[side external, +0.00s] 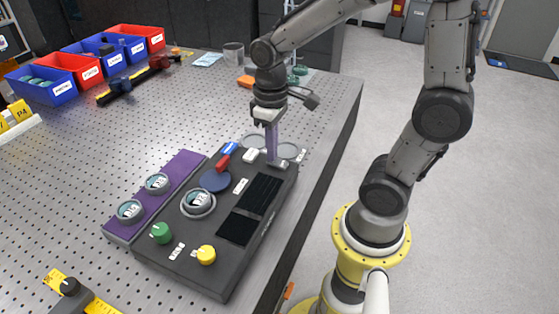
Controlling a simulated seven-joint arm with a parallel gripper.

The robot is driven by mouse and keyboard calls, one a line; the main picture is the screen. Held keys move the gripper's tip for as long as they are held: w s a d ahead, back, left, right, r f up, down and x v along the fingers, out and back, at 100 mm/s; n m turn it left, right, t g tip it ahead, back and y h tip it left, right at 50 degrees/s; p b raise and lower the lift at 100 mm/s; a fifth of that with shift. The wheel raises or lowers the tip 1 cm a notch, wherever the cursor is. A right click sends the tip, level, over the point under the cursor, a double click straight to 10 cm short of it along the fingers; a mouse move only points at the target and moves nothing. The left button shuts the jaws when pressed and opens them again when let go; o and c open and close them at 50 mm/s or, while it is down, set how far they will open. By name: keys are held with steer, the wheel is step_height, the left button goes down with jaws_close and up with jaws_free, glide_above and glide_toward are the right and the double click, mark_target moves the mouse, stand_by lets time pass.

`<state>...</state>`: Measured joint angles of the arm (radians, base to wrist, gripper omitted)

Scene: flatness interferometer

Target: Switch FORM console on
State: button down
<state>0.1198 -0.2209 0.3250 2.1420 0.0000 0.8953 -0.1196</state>
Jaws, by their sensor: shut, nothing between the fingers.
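The dark grey console (188,259) lies on the perforated table near its right edge. It carries a green knob (161,232), a yellow knob (206,255), a round gauge-like dial (198,203), dark panels (240,228), and a red switch-like part (222,163) beside a blue one (230,148). My gripper (273,161) is shut and points down at the console's far end, right of the white block. I cannot tell whether its tips touch the console. The label FORM cannot be read.
A purple plate (181,170) with two round dials adjoins the console's left side. Blue and red bins (48,91) stand at the back left. A yellow part with a black knob (70,287) is at the lower left. The table's middle is mostly clear.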

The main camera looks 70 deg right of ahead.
mark_target(283, 173)
steer(key=shift+f, duration=0.2)
steer(key=shift+r, duration=3.55)
steer(key=s+a+r+t, duration=0.2)
steer(key=s+t, duration=0.3)
steer(key=s, duration=0.3)
steer(key=shift+s+a+r+t, duration=0.15)
steer(key=shift+s+a+t, duration=0.15)
steer(key=shift+a, duration=0.2)
